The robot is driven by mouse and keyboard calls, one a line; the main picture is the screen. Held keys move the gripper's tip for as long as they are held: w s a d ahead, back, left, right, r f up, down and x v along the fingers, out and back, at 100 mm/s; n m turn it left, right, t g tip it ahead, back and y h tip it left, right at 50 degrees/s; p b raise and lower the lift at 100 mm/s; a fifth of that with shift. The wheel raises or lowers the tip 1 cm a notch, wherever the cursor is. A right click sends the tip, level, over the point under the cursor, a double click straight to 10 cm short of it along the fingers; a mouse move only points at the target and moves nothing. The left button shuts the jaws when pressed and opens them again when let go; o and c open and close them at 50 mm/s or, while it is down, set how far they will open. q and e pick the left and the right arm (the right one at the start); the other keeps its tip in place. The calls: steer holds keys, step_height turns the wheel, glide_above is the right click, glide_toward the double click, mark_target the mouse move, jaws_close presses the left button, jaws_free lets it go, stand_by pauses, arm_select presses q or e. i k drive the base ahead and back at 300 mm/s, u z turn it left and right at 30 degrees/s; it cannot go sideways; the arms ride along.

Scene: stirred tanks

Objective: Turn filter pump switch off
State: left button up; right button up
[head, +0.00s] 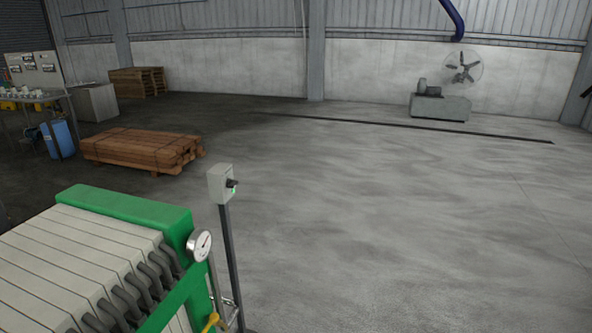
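A grey switch box (220,184) stands on top of a dark upright post (229,250), just right of the filter press. A black rotary knob (232,183) sits on the box's right-hand face, with a small green spot beside it that looks like a lit lamp. The knob's exact position is too small to tell. The filter press (125,206) has a green frame, white plates and a round gauge (200,245). Neither of my grippers shows in the head view.
A yellow valve handle (210,322) and pipework are low by the post. A stack of timber (142,148) lies behind the press, with a blue drum (59,139) to its left. The concrete floor right of the post is clear, with a fan (463,67) far back.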

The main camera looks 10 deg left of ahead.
mark_target(231, 183)
steer(key=u, duration=0.25)
steer(key=i, duration=1.4)
steer(key=u, duration=0.95)
steer(key=i, duration=0.25)
steer(key=u, duration=0.2)
